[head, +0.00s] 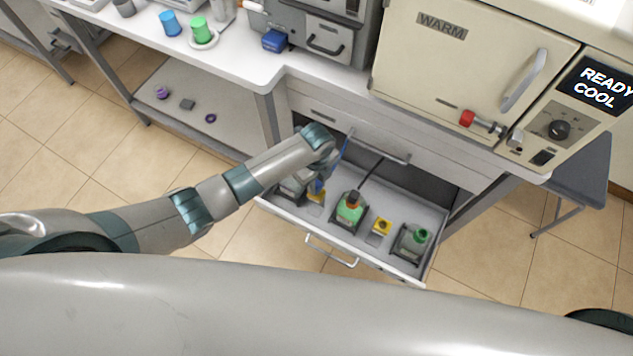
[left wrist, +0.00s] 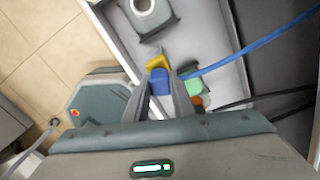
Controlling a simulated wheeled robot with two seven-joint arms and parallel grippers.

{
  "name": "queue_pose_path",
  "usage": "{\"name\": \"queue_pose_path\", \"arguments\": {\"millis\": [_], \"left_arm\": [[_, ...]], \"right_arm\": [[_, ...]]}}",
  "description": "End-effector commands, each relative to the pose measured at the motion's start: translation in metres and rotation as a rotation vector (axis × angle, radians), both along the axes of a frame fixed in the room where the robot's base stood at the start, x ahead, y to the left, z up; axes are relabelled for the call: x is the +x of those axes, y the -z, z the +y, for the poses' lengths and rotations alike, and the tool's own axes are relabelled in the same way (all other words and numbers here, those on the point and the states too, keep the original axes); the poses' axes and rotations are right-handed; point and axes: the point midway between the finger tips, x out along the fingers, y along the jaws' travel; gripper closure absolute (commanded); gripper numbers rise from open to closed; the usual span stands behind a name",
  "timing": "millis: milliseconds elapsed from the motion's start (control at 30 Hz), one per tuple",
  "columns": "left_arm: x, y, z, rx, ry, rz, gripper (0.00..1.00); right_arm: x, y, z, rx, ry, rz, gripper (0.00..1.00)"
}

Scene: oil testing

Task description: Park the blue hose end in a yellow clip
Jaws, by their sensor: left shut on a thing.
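My left gripper (head: 319,181) reaches down into the open drawer, and its fingers also show in the left wrist view (left wrist: 161,88). It is shut on the blue hose end (left wrist: 160,82), whose blue hose (left wrist: 245,55) runs off to the right there. The hose (head: 342,154) also shows in the head view. A yellow clip (left wrist: 157,62) is right by the fingertips and hose end; whether the end sits in it I cannot tell. That clip (head: 316,196) is partly hidden in the head view. A second yellow clip (head: 382,226) stands further right, empty. My right gripper is not in view.
The drawer (head: 432,258) has raised walls. Between the clips stands a dark holder with a green and orange fitting (head: 350,207) and a black hose (head: 371,172). Another holder with a green fitting (head: 420,236) is at right. The warm oven (head: 470,60) stands above.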

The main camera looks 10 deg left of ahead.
Motion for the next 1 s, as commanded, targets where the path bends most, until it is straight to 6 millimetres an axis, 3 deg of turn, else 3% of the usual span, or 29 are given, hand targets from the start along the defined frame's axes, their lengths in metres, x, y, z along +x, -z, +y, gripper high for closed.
{"name": "queue_pose_path", "arguments": {"millis": [967,1000], "left_arm": [[0.000,0.013,0.000,-0.001,0.000,-0.001,0.99],[0.000,0.013,0.000,-0.001,0.000,-0.001,0.68]], "right_arm": [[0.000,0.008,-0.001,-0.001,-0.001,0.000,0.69],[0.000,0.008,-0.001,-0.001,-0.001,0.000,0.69]]}}
